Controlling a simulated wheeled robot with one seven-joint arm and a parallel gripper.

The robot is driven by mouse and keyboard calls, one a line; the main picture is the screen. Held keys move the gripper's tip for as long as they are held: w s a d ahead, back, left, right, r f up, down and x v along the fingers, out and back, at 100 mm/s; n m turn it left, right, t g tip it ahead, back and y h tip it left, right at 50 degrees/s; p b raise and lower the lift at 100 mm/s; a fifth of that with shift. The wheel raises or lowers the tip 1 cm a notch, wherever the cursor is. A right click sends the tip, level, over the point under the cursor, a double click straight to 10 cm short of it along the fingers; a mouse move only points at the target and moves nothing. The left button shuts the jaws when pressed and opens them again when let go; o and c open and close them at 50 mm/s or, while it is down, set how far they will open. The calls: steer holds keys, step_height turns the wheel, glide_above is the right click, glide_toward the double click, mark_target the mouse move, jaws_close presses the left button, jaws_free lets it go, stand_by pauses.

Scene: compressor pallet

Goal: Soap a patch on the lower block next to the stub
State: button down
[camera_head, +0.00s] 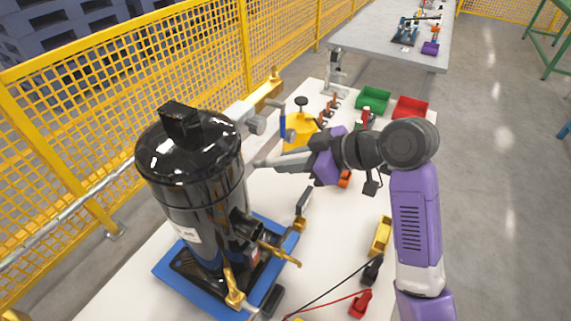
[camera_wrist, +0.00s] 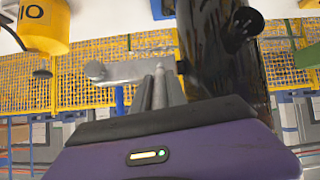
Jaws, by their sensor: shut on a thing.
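The black compressor (camera_head: 190,160) stands upright on a blue pallet (camera_head: 172,268). Brass fittings sit low on its front: a block-like one (camera_head: 234,290) and a thin brass pipe stub (camera_head: 280,254). I cannot tell surely which is the lower block, and no soap patch is visible. My gripper (camera_head: 268,163) points left at the compressor's right side, well above these fittings. In the wrist view my gripper (camera_wrist: 160,90) is shut on a slim grey thing between the fingers, which I cannot identify. The compressor's dark wall (camera_wrist: 225,60) is just right of the fingers there.
A grey fitting with a blue handle (camera_head: 283,122) and a yellow container (camera_head: 299,130) stand behind my gripper. Green (camera_head: 372,98) and red (camera_head: 410,107) bins are at the back. A yellow mesh fence (camera_head: 190,60) runs behind. Red and black leads lie at the front right.

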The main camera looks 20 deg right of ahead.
steer(key=shift+w+d, duration=1.5)
steer(key=shift+d, duration=0.5)
steer(key=s+a+p, duration=0.2)
steer(key=s+a, duration=0.2)
steer(key=a, duration=0.1)
steer(key=shift+a, duration=0.35)
steer(key=s+d+p, duration=0.1)
steer(key=s+d, duration=0.2)
steer(key=s, duration=0.2)
steer(key=shift+d, duration=0.35)
steer(key=shift+d, duration=0.1)
steer(key=shift+s+d+p, duration=0.3)
steer(key=shift+s+d, duration=0.5)
steer(key=shift+s, duration=0.35)
stand_by(0.6)
